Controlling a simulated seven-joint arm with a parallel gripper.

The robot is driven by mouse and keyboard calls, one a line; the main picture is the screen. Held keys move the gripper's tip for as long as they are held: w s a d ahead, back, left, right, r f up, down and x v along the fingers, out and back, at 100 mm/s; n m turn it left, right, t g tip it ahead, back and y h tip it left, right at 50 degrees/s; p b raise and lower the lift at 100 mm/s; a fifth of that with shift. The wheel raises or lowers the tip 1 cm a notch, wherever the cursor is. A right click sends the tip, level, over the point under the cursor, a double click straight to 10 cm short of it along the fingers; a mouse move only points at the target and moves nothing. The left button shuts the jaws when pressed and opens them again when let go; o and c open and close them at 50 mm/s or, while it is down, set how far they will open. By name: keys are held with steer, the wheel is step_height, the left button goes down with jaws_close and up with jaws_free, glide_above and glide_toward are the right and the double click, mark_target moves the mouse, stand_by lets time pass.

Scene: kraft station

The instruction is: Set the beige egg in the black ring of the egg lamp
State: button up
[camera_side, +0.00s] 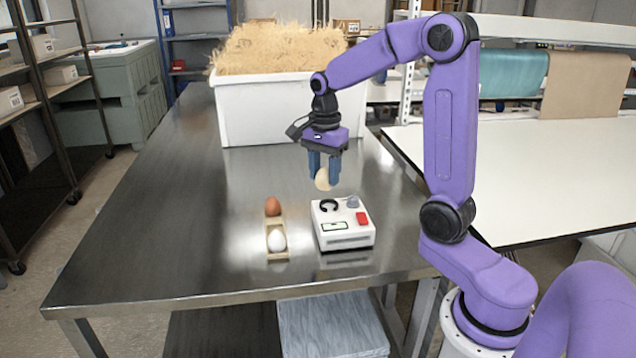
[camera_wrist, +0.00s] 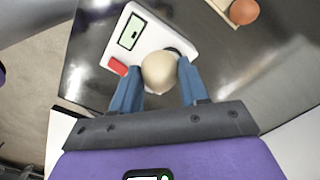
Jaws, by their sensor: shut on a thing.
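The beige egg (camera_side: 323,179) is held between the blue fingers of my gripper (camera_side: 322,168), in the air above the egg lamp (camera_side: 345,242). In the wrist view the egg (camera_wrist: 159,72) sits between the fingertips (camera_wrist: 160,80) and covers part of the white lamp (camera_wrist: 172,38). The lamp is a white box on the table with a black ring (camera_side: 328,206) at its top left, a grey knob (camera_side: 352,202), a red button (camera_side: 362,219) and a green display (camera_side: 334,226). In the wrist view the ring is mostly hidden behind the egg and fingers.
A wooden holder (camera_side: 276,224) left of the lamp carries a brown egg (camera_side: 273,206) and a white egg (camera_side: 277,240). A large white bin (camera_side: 262,112) of straw stands at the back of the metal table (camera_side: 165,215). The table's left side is clear.

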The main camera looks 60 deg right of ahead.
steer(key=shift+w+d+f, duration=0.2)
steer(key=shift+d+f, duration=0.45)
steer(key=shift+f, duration=0.35)
steer(key=shift+w+d+f, duration=0.2)
steer(key=shift+d+f, duration=0.45)
steer(key=shift+f, duration=0.4)
steer(key=shift+w+d+f, duration=0.2)
steer(key=shift+d+f, duration=0.45)
steer(key=shift+f, duration=0.35)
steer(key=shift+f, duration=0.75)
steer(key=o, duration=0.9)
steer(key=shift+r, duration=0.1)
step_height(320, 180, up, 8)
stand_by(0.9)
steer(key=shift+a, duration=0.1)
